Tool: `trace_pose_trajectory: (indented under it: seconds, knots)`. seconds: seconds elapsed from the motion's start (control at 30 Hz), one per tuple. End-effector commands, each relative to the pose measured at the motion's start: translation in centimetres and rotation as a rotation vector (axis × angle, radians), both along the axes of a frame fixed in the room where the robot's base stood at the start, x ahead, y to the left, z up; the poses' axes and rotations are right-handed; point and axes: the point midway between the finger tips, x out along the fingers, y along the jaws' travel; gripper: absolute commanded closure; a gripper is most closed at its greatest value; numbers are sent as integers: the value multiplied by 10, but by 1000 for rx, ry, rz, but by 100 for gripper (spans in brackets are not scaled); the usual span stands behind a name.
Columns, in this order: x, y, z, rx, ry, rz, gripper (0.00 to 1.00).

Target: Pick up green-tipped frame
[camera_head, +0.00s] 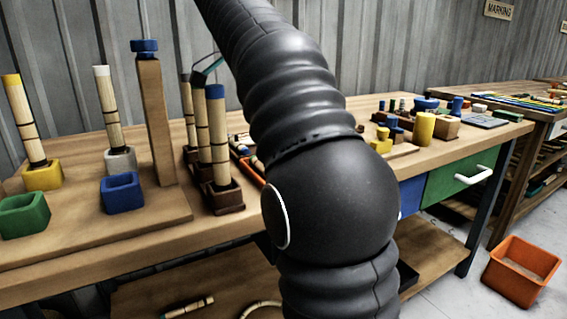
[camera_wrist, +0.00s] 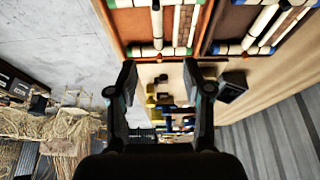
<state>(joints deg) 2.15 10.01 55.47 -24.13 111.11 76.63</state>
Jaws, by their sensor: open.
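My gripper (camera_wrist: 160,70) is open and empty in the wrist view, its two dark fingers apart over the bench area. Beyond the fingertips, pale rattan pieces (camera_wrist: 158,22) with green or teal ends lie in an orange-lined tray (camera_wrist: 122,22). I cannot tell which of these is the green-tipped frame, or whether they are joined.
The workbench (camera_head: 90,243) holds a wooden post (camera_head: 155,120), a yellow socket block (camera_head: 42,177), a blue one (camera_head: 122,193) and a green one (camera_head: 24,215). Small blocks crowd its right end. An orange bin (camera_head: 522,270) stands on the floor at right.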

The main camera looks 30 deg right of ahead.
Motion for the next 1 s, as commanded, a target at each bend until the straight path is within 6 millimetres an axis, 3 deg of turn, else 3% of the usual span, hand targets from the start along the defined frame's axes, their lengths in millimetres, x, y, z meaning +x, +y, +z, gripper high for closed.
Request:
trace_pose_trajectory:
  seconds: [0.33, 0.67, 1.0]
  knots:
    - [-1, -18, -49, 0, 2, 1, 50]
    - [-1, -28, -71, 0, 1, 3, 50]
    - [-3, -45, -108, 0, 0, 3, 50]
